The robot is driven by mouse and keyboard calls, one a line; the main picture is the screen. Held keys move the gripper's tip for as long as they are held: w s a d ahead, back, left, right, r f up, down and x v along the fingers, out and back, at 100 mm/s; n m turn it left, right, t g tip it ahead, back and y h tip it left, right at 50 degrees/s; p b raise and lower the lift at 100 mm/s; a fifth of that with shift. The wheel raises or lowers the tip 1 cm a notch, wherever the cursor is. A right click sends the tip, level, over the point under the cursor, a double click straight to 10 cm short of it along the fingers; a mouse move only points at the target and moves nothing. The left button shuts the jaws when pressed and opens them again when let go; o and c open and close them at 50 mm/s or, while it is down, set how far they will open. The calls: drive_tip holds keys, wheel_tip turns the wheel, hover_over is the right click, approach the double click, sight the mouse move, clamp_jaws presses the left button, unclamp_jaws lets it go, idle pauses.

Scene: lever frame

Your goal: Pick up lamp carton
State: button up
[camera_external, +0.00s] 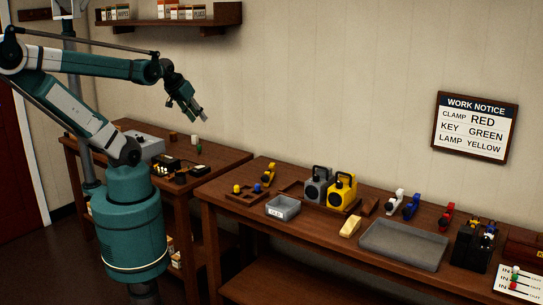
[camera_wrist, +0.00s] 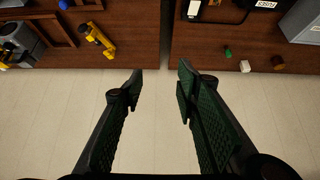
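No carton is clearly marked as the lamp carton at this size. Several small white and orange labelled cartons (camera_external: 181,12) stand on the wall shelf at top left; their labels are too small to read surely. Part of another small carton group (camera_external: 175,260) shows low under the left table. The work notice (camera_external: 474,127) on the wall reads "LAMP YELLOW". My gripper (camera_external: 198,115) is in the air over the back of the left table, below the wall shelf. In the wrist view my gripper (camera_wrist: 161,72) is open and empty, its two fingers apart.
The right table (camera_external: 235,213) holds a grey bin (camera_external: 283,208), grey and yellow lantern-like boxes (camera_external: 342,191), a yellow block (camera_external: 350,227), a grey tray (camera_external: 404,245) and coloured clamp-like items. The left table (camera_external: 222,160) holds small items. A gap separates the tables.

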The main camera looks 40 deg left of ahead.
drive_tip(key=shift+o, duration=0.6)
drive_tip(key=w+a+r+n+g, duration=0.1)
drive_tip(key=w+a+r+n, duration=0.2)
drive_tip(key=w, duration=0.4)
drive_tip(key=w+a+n+g, duration=0.2)
drive_tip(key=w+a+n, duration=0.1)
drive_tip(key=w+a, duration=0.3)
drive_tip(key=n+g+h+b, duration=0.2)
drive_tip(key=n+g+h, duration=0.15)
drive_tip(key=n, duration=1.05)
hover_over(195, 140)
drive_tip(key=w+a, duration=0.1)
drive_tip(key=a, duration=0.2)
wheel_tip(195, 140, down, 26)
drive_tip(key=r, duration=0.1)
drive_tip(key=shift+a+f+n+h, duration=0.3)
drive_tip(key=shift+a+f+h, duration=0.15)
drive_tip(key=shift+a+f, duration=0.3)
drive_tip(key=shift+d, duration=0.1)
drive_tip(key=shift+x, duration=1.3)
